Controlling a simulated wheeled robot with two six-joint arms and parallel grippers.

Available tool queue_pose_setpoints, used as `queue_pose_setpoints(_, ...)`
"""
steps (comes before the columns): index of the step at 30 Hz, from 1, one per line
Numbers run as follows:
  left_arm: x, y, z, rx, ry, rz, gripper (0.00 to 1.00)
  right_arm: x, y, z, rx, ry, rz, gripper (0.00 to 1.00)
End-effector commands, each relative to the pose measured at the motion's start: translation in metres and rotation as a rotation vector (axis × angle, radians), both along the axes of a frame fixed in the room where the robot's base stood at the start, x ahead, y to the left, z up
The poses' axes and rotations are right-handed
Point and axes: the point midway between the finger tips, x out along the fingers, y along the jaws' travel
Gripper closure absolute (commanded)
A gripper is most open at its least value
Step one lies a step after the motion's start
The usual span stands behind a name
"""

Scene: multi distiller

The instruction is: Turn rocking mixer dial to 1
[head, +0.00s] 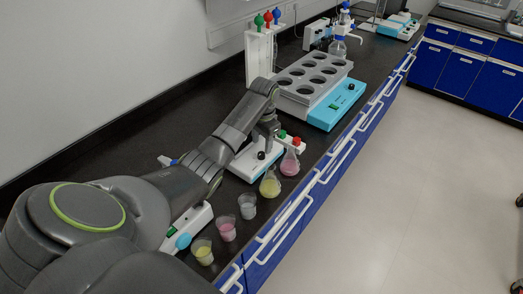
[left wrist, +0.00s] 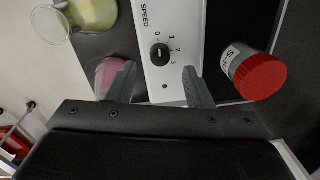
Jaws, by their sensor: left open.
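A white panel (left wrist: 180,17) marked SPEED shows in the left wrist view, with a black dial (left wrist: 160,54) and the numbers 0 to 3 around it. The pale mark on the dial seems to point up, near 0, but it is small. My left gripper (left wrist: 160,86) is open and empty. Its two fingers lie below the dial in that view, one to each side, not closed on it. In the head view my left gripper (head: 268,132) is over a white device (head: 246,163) with a small black knob (head: 261,155). My right gripper is not in view.
A red-capped bottle (left wrist: 262,77), a pink flask (left wrist: 107,75) and a yellow flask (left wrist: 93,12) stand close to the fingers. Several small cups, such as a pink one (head: 227,230), line the bench front. A rack device (head: 335,105) stands beyond.

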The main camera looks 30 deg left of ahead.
Motion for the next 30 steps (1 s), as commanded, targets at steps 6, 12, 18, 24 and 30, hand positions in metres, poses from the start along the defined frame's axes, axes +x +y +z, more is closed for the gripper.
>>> queue_pose_setpoints(6, 0.0, 0.001, -0.033, -0.001, 0.001, 0.0, 0.54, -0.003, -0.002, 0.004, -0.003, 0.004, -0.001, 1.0)
queue_pose_setpoints(12, 0.0, 0.002, -0.045, 0.0, 0.0, -0.001, 0.54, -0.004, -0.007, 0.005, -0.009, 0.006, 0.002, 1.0)
queue_pose_setpoints(18, 0.0, 0.002, -0.046, 0.0, 0.0, -0.001, 0.54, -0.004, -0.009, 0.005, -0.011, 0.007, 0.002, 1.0)
queue_pose_setpoints(24, 0.0, 0.002, -0.045, 0.0, 0.0, -0.001, 0.72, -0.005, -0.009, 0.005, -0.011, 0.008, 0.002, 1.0)
queue_pose_setpoints(30, 0.0, 0.002, -0.045, 0.0, -0.001, -0.001, 0.98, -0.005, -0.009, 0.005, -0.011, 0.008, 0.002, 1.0)
